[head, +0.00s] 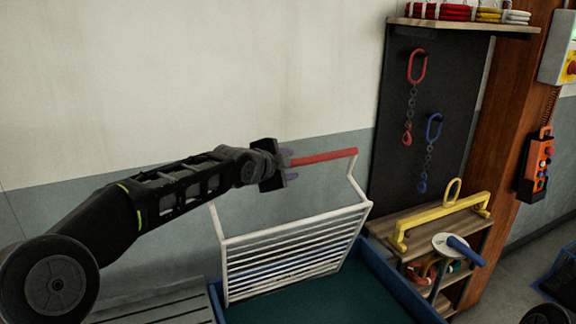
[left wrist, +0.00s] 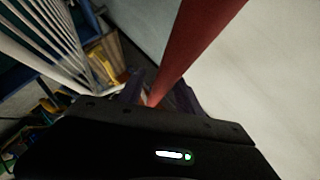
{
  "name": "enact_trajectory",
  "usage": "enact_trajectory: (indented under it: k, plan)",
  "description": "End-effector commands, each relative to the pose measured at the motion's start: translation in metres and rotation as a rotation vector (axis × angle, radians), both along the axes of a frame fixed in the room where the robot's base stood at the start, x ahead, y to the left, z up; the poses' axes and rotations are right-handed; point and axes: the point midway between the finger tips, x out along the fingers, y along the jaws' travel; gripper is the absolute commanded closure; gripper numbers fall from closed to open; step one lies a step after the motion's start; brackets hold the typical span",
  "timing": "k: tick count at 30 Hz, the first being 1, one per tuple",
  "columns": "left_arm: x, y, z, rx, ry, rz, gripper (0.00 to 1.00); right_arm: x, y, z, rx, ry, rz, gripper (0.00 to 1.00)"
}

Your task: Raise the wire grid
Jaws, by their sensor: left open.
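The white wire grid (head: 290,252) stands tilted up over a blue-rimmed tub in the head view. Its red handle bar (head: 325,157) runs across the top between two white side arms. My left gripper (head: 289,166) is at the left part of the red bar, with its jaws open around or right beside it. In the left wrist view the red bar (left wrist: 195,45) passes down between the open fingers (left wrist: 155,95), and the white grid bars (left wrist: 45,40) show at the upper left. The left end of the bar is hidden behind my gripper. My right gripper is not in view.
The blue tub rim (head: 400,285) surrounds a dark green floor. A wooden shelf unit (head: 470,245) with a yellow lifting beam (head: 445,218) stands to the right. Red (head: 411,100) and blue (head: 430,150) chain slings hang on a dark board. The wall behind is bare.

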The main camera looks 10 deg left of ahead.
Motion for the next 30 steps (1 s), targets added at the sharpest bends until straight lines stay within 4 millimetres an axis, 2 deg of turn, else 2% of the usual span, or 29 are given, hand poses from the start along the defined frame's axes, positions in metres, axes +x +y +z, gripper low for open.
enact_trajectory:
  k: [5,18,30]
  plan:
    - [-0.008,0.004,0.002,-0.001,0.000,0.002,0.59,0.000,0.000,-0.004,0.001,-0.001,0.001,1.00]
    - [-0.064,0.019,0.028,0.000,-0.001,0.004,0.59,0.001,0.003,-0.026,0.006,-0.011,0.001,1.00]
    - [-0.069,0.019,0.031,0.000,0.001,0.000,0.59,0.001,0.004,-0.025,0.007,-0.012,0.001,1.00]
